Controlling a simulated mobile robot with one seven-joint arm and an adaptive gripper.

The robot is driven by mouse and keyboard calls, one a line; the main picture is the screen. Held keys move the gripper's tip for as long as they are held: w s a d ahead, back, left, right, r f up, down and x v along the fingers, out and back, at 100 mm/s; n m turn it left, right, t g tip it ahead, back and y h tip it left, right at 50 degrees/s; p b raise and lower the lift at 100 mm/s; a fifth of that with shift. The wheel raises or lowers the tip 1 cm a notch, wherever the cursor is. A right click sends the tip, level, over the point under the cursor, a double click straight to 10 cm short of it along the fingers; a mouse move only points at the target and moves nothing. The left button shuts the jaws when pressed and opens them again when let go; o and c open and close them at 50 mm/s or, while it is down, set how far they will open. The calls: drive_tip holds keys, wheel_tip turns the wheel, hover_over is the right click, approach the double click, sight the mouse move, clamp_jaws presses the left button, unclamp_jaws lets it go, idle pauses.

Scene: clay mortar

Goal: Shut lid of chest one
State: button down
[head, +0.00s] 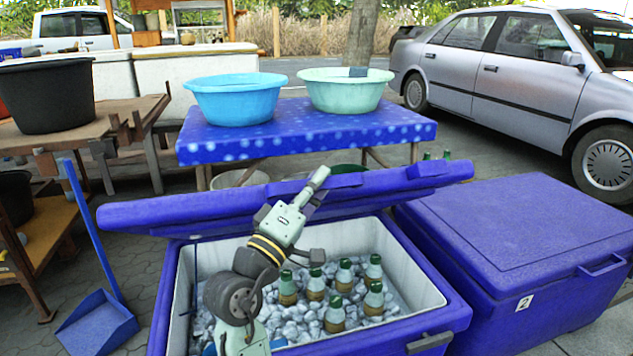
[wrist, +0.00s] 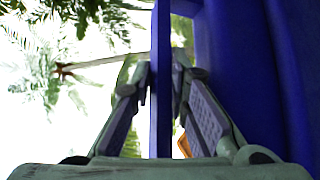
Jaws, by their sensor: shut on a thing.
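The open chest (head: 455,312) is deep blue with a white inner wall, and holds ice and several green-capped bottles. I take it for chest one, as the chest beside it bears a 2. Its blue lid (head: 160,213) is raised and tilted, its edge toward me. My gripper (head: 320,178) reaches up over the chest to the lid, right of its middle. In the wrist view my gripper (wrist: 161,82) has its fingers on both sides of a thin blue strip of the lid (wrist: 160,125) and is shut on it. The exact grip is partly hidden in the head view.
Closed blue chest two (head: 540,235) stands close on the right. Behind the lid is a blue dotted table (head: 270,140) with a blue basin (head: 236,100) and a pale green basin (head: 345,92). A blue dustpan (head: 97,325) stands left. A silver car (head: 500,75) is behind.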

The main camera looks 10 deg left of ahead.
drive_tip(key=shift+r, duration=0.1)
drive_tip(key=c, duration=1.5)
unclamp_jaws()
drive_tip(key=shift+c, duration=0.2)
